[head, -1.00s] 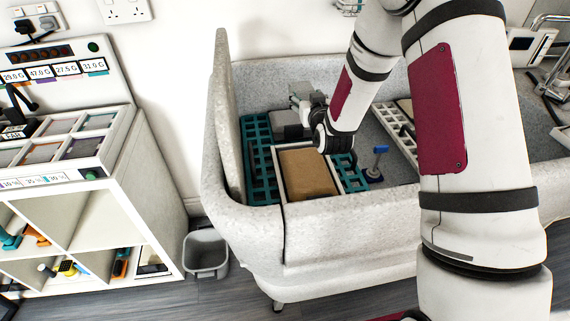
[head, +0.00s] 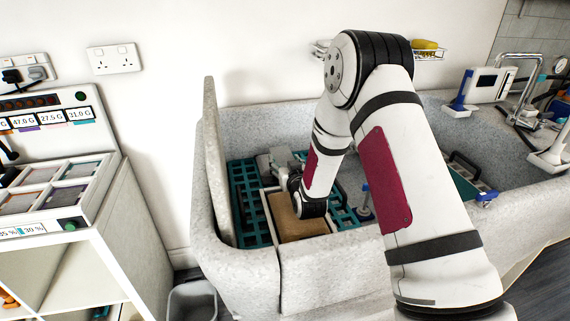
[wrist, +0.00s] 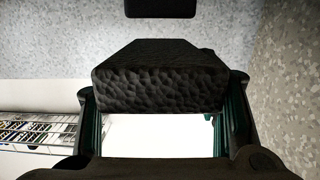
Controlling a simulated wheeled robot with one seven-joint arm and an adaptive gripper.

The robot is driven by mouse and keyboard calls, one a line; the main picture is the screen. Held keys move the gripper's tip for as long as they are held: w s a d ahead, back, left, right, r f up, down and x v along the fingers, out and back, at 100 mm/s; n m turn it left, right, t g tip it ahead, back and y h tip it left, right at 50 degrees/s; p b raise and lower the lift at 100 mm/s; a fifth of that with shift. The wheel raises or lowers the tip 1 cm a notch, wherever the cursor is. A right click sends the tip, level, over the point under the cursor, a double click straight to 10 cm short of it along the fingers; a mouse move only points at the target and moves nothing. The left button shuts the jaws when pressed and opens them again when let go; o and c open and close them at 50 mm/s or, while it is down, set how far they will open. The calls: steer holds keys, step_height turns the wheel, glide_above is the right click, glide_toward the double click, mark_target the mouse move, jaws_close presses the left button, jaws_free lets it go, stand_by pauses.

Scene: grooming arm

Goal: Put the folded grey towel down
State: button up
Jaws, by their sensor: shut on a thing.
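The folded grey towel (wrist: 160,78) looks like a dark, dimpled block in the wrist view. My gripper (wrist: 163,105) is shut on it, with a green-lined finger at each side of the towel. In the head view my gripper (head: 277,163) is inside the left end of the speckled grey tub (head: 330,270), above the teal grid rack (head: 248,205).
A brown block (head: 298,222) in a white-edged tray lies just in front of my gripper. The tub's upright left panel (head: 222,150) stands close by. A dark green tray (head: 465,185) sits farther right.

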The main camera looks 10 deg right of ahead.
steer(key=shift+f, duration=0.2)
steer(key=shift+f+b, duration=0.45)
steer(key=shift+b, duration=0.05)
